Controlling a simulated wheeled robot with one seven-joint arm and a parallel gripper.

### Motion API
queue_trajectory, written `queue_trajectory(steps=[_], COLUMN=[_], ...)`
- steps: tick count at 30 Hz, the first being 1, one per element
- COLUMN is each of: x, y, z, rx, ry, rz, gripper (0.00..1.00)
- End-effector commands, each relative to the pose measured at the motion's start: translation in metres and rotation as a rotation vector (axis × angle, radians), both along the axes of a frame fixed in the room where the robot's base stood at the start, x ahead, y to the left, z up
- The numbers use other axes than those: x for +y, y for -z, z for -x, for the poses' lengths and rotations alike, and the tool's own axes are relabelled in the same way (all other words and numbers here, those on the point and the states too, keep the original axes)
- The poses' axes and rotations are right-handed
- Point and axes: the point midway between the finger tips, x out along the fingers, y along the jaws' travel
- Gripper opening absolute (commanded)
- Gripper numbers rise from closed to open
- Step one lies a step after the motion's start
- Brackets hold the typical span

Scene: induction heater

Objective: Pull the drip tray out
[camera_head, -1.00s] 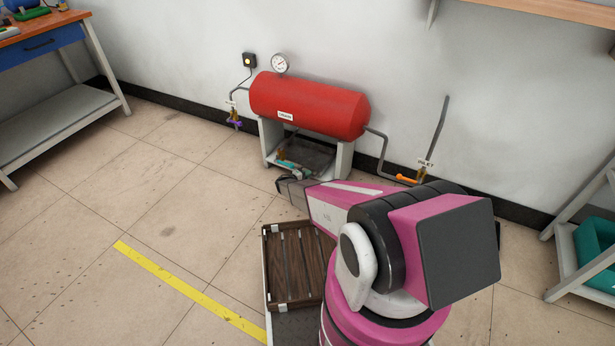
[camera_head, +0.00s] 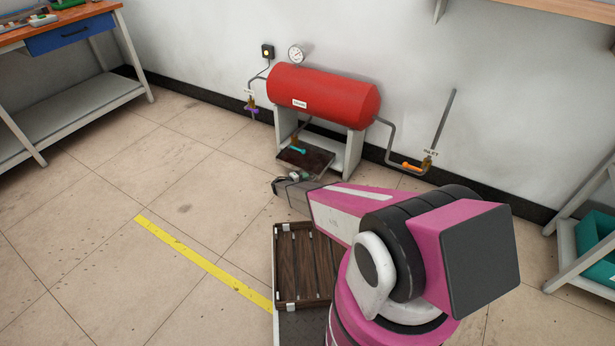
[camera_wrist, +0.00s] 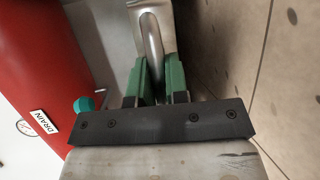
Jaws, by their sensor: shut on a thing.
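The drip tray (camera_head: 312,161) is a shallow dark tray low beneath the red tank (camera_head: 325,97). It juts out at the front of the tank's pale stand (camera_head: 353,152). My gripper (camera_head: 293,178) is at the tray's near edge, partly hidden by my wrist. In the wrist view, the green fingers of my gripper (camera_wrist: 155,82) are shut on a rounded metal handle (camera_wrist: 151,38). A teal valve handle (camera_head: 297,149) shows above the tray, and its end (camera_wrist: 84,104) shows in the wrist view beside the red tank.
A slatted wooden crate top (camera_head: 306,262) lies in front of the tank, beside my arm. A workbench (camera_head: 78,80) stands at left and a rack with a teal bin (camera_head: 597,245) at right. An orange-handled inlet valve (camera_head: 412,166) is right of the tank. The left floor is clear.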

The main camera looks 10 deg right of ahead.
Motion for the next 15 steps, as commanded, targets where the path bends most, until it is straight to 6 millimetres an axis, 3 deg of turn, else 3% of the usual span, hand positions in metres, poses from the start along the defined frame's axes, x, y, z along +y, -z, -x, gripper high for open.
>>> queue_trajectory(steps=[9,10,11,12,15], x=[0.0009,0.0009,0.0008,0.0008,0.0006], y=[0.0004,0.0004,0.0004,0.0004,0.0003], z=[0.0005,0.0004,0.0004,0.0004,0.0004], rx=[0.0,0.0,0.0,0.0,0.0], ry=[-0.001,-0.001,-0.001,-0.001,-0.001], rz=[0.0,0.0,0.0,0.0,0.0], gripper=[0.0,0.24,0.34,0.39,0.39])
